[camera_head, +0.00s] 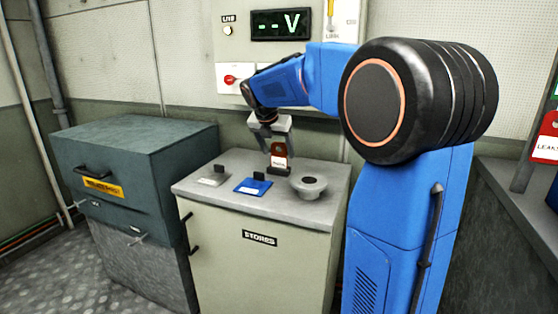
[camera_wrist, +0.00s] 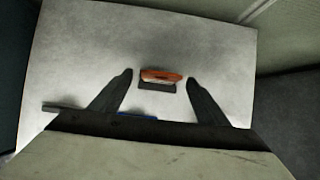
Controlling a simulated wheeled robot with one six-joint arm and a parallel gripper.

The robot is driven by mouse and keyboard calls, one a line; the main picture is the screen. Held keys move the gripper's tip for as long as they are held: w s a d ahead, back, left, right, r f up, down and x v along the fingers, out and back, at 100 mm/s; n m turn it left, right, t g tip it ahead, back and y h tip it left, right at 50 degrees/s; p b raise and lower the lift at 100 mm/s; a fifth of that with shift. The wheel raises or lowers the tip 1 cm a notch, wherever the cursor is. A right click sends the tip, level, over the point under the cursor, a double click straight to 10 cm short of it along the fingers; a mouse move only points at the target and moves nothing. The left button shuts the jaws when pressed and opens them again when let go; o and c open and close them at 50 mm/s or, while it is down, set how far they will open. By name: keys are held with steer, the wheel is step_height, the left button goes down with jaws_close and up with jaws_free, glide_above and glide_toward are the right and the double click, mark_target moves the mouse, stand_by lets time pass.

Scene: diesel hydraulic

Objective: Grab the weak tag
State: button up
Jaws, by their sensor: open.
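A red tag (camera_head: 279,158) with a white label stands upright on the grey cabinet top, towards its back; the label is too small to read for sure. In the wrist view the tag (camera_wrist: 160,75) is seen from above, red-orange with a dark block along its near side. My gripper (camera_head: 275,150) is open and points down over the tag. In the wrist view its two dark fingertips (camera_wrist: 159,78) lie to either side of the tag, with a gap on both sides. I cannot tell how far above the cabinet top the tips are.
The STORES cabinet top (camera_head: 323,171) also holds a grey plate (camera_head: 215,179) with a dark block, a blue plate (camera_head: 252,187) with a dark block, and a round grey knob-like piece (camera_head: 309,185). A dark teal cabinet (camera_head: 130,140) stands left. Another red tag (camera_head: 548,140) hangs far right.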

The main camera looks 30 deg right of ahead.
mark_target(279, 153)
steer(key=shift+x, duration=1.6)
steer(key=c, duration=1.1)
steer(key=shift+r, duration=0.1)
